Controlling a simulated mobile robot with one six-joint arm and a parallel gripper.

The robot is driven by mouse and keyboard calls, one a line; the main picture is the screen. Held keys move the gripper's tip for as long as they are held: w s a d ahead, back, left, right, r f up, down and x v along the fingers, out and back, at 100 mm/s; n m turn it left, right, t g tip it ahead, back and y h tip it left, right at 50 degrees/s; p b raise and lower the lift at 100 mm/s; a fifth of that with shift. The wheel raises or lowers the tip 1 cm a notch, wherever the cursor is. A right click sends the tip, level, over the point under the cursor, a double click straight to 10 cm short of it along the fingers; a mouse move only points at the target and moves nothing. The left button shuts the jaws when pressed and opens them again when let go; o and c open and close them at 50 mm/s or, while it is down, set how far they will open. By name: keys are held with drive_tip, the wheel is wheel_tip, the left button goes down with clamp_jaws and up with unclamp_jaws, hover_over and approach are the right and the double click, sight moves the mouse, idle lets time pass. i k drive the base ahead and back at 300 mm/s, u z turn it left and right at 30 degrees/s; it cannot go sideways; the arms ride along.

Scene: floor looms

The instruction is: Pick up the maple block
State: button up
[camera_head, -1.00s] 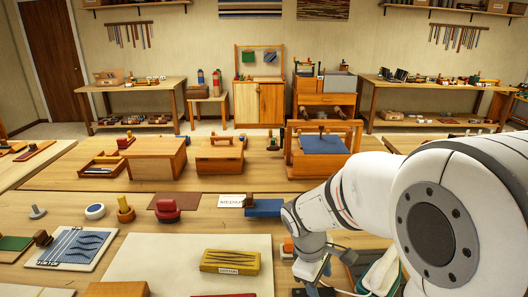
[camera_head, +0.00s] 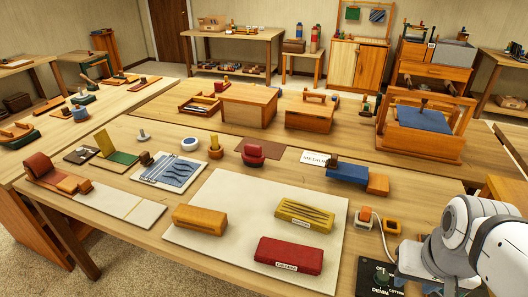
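No block is marked as maple. A plain orange-brown wooden block (camera_head: 199,219) lies on the left part of the pale mat (camera_head: 232,191) and is one wooden candidate. A smaller wooden block (camera_head: 378,184) sits at the right end of a blue block (camera_head: 347,173). A yellow labelled block (camera_head: 306,215) with dark slivers on top and a red labelled block (camera_head: 289,255) also lie on the mat. My white arm is at the lower right. My gripper cannot be made out there, and no block is seen held.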

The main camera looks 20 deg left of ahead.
sight(196, 219)
drive_tip(key=u, duration=2.25)
drive_tip(key=k, duration=1.15)
drive_tip(key=z, duration=0.65)
drive_tip(key=i, duration=1)
drive_tip(key=z, duration=0.1)
